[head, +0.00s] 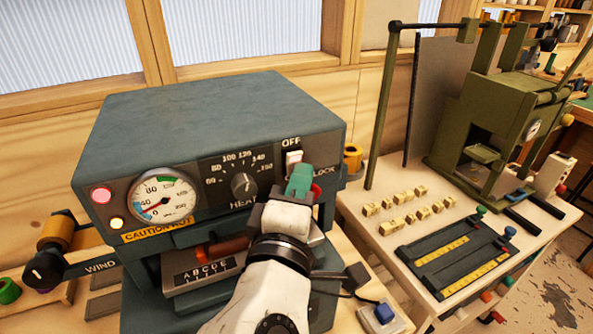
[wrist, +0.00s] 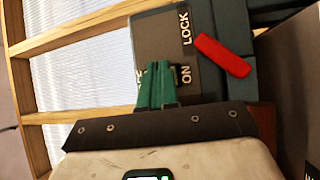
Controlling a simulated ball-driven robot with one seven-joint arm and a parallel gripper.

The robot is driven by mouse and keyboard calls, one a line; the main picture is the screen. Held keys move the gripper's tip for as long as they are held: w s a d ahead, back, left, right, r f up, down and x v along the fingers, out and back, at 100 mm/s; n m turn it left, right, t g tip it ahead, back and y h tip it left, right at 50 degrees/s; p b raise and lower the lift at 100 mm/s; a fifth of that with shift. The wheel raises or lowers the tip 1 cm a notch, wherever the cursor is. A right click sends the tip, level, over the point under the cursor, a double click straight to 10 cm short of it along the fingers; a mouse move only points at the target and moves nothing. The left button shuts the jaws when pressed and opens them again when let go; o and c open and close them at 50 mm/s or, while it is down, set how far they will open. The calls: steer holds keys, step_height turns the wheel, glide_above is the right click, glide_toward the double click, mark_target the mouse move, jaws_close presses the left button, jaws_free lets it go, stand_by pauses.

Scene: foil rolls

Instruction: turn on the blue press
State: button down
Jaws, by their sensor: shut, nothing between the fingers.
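The blue press (head: 220,115) stands at the left, its front panel facing me. A pale switch (head: 293,157) sits under the OFF label at the panel's upper right. My gripper (head: 300,178), with green fingers, is shut and empty just below that switch and covers part of the panel. A red lever (wrist: 222,55) lies beside the LOCK and ON labels. It shows partly behind my gripper in the head view (head: 317,192).
The press also has a gauge (head: 163,196), a HEAT knob (head: 244,185), a red lamp (head: 101,195) and an amber lamp (head: 116,223). A green press (head: 490,120) and several small brass type blocks (head: 408,208) stand on the right table.

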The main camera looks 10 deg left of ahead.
stand_by(0.4)
steer(key=shift+s+d+r+p, duration=0.3)
steer(key=shift+s+d+p, duration=0.1)
steer(key=shift+s, duration=0.15)
steer(key=shift+s, duration=0.1)
steer(key=s+d, duration=0.1)
steer(key=s+r+p, duration=0.1)
steer(key=s+d+r+p, duration=0.1)
steer(key=shift+s+d, duration=0.3)
steer(key=shift+s, duration=0.05)
steer(key=shift+f, duration=0.1)
